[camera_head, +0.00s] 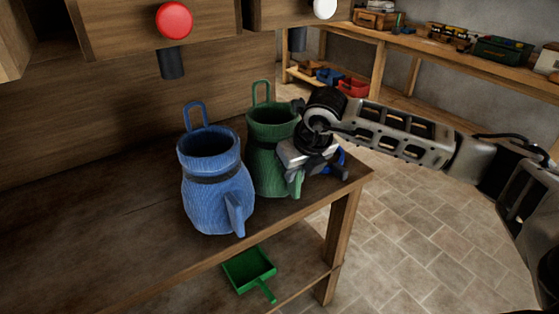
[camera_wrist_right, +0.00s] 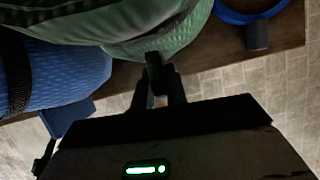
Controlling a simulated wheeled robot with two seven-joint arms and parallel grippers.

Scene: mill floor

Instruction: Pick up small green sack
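The small green sack (camera_head: 265,150) stands upright on the wooden bench, with a loop at its back rim and a tab low on its front. It also fills the top of the right wrist view (camera_wrist_right: 165,35). My right gripper (camera_head: 300,172) is at the sack's front right side. In the wrist view its two dark fingers (camera_wrist_right: 160,85) sit close together with the sack's tab (camera_wrist_right: 154,70) between them, and they look shut on it. The sack seems to rest on the bench still. My left gripper is not in view.
A larger blue sack (camera_head: 212,190) stands just left of the green one, almost touching. A blue ring-shaped thing (camera_wrist_right: 250,12) lies right of the sack near the bench edge. A green dustpan (camera_head: 248,268) lies on the lower shelf. The bench's left part is clear.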

